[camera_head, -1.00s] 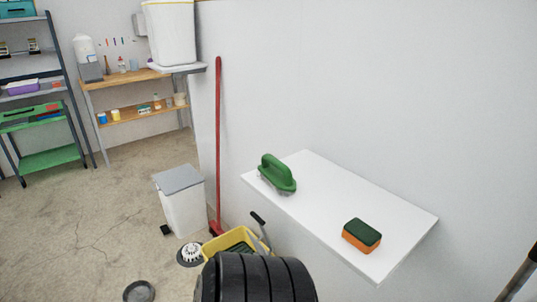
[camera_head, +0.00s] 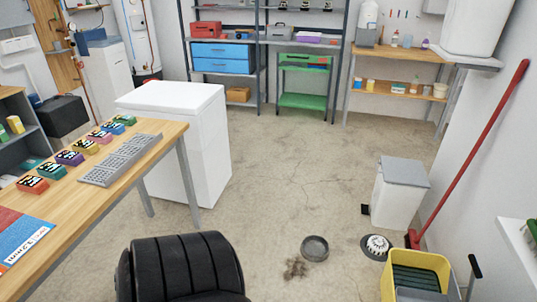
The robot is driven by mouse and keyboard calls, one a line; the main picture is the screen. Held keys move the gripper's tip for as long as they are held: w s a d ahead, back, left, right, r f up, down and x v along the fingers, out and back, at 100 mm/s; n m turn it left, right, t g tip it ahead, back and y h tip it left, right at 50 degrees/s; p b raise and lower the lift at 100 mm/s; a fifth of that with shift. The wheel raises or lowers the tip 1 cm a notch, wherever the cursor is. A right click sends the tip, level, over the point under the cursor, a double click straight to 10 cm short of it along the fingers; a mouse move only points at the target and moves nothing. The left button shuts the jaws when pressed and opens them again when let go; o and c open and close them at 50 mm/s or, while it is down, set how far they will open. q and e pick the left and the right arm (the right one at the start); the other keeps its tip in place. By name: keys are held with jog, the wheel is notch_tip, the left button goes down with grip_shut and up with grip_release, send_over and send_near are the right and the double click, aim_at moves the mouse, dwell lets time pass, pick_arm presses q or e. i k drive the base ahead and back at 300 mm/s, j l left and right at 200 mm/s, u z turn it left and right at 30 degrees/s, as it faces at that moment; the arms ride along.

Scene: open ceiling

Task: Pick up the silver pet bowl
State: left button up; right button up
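A round grey metal bowl (camera_head: 314,248), which looks like the silver pet bowl, sits upright on the concrete floor, right of centre in the lower half of the head view. It appears empty, and its rim is fully visible. A dark brown stain lies on the floor just in front of it. Neither of my grippers is in view, so nothing shows of what they hold.
A round dark disc with a white dome (camera_head: 376,246), a yellow mop bucket (camera_head: 418,272) and a grey-lidded white bin (camera_head: 400,192) stand right of the bowl. A wooden workbench (camera_head: 160,140) and white chest (camera_head: 178,135) are left. The middle floor is clear.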

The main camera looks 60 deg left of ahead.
aim_at(314, 248)
jog(key=u, duration=1.6)
jog(key=i, duration=0.05)
